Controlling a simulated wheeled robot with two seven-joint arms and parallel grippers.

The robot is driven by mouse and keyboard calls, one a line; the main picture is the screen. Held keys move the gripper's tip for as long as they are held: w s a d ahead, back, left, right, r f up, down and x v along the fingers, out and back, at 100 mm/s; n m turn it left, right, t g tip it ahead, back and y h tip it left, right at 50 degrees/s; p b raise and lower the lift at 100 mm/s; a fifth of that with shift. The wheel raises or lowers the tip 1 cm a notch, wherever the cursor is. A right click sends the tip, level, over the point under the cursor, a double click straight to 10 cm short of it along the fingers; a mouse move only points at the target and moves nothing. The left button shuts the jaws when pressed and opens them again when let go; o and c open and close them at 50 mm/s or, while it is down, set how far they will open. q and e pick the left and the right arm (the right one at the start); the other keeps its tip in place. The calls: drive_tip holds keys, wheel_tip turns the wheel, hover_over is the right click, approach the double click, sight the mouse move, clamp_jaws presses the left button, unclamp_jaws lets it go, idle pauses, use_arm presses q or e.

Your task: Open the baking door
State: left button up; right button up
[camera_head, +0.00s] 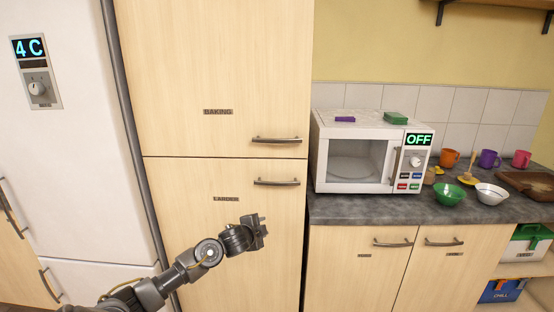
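The baking door (215,65) is the upper light-wood cabinet door labelled BAKING, and it looks shut. Its dark metal bar handle (276,140) is horizontal, near the door's lower right corner. My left gripper (262,228) is in front of the larder door, below both handles and apart from the baking handle. It shows from the side, so whether its fingers are open or shut is unclear, and nothing shows between them. My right gripper is not in view.
The larder door (225,260), with its own handle (277,182), is directly below the baking door. A white fridge (65,150) stands to the left. To the right, a microwave (365,155) and several bowls and cups sit on the dark worktop (380,210).

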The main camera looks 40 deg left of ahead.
use_arm(q)
wheel_tip(320, 180, up, 18)
drive_tip(key=d+m+t, duration=0.1)
drive_tip(key=m+t, duration=0.2)
drive_tip(key=m+t+p, duration=0.1)
drive_tip(key=m+t, duration=0.1)
approach(277, 141)
drive_tip(key=shift+y, duration=0.4)
drive_tip(key=p+x, duration=0.2)
drive_tip(key=x, duration=0.8)
drive_tip(key=shift+w+d+f, duration=0.1)
drive_tip(key=shift+w, duration=0.05)
drive_tip(key=shift+c, duration=0.5)
clamp_jaws()
